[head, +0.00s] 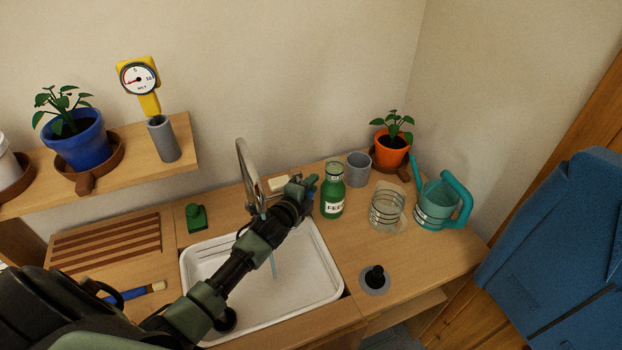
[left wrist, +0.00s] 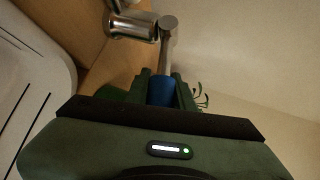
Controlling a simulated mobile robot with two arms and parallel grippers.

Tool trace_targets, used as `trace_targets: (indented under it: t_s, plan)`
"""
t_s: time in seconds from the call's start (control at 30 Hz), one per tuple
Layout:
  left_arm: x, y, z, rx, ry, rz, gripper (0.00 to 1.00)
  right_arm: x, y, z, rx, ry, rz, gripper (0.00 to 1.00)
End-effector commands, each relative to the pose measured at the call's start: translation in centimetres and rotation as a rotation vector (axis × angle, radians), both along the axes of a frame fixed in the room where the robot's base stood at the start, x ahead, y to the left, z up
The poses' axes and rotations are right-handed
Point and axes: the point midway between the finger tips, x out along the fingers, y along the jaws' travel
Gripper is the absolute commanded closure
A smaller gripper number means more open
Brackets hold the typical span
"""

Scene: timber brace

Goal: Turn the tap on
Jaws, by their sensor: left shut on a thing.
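The tap's curved metal spout (head: 245,170) stands at the back of the white sink (head: 325,288). A thin bluish streak of water (head: 272,264) shows below it, partly hidden by my arm. My left gripper (head: 309,184) is right of the spout, beside the green bottle. In the left wrist view, the metal tap body (left wrist: 130,26) carries a lever (left wrist: 166,55) with a blue end (left wrist: 161,91). My left gripper is shut on this blue end, between its fingers. My right gripper is not in view.
Right of the sink stand a green bottle (head: 332,195), a grey cup (head: 358,168), a clear glass (head: 387,210), an orange plant pot (head: 392,150) and a teal watering can (head: 437,205). A black-handled plug (head: 375,279) lies near the front. A slatted board (head: 107,243) is left.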

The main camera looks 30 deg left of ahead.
Motion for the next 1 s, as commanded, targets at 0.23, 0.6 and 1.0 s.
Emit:
trace_targets:
  t_s: [0.23, 0.6, 1.0]
  plan:
    - [0.0, 0.2, -0.1, -0.002, 0.003, 0.003, 1.00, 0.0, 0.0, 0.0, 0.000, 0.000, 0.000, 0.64]
    - [0.0, 0.1, -0.1, -0.003, 0.002, 0.002, 0.55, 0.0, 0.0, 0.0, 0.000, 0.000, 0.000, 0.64]
    - [-4.0, 0.0, 1.0, -0.002, 0.004, 0.001, 0.55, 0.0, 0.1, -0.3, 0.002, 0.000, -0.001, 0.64]
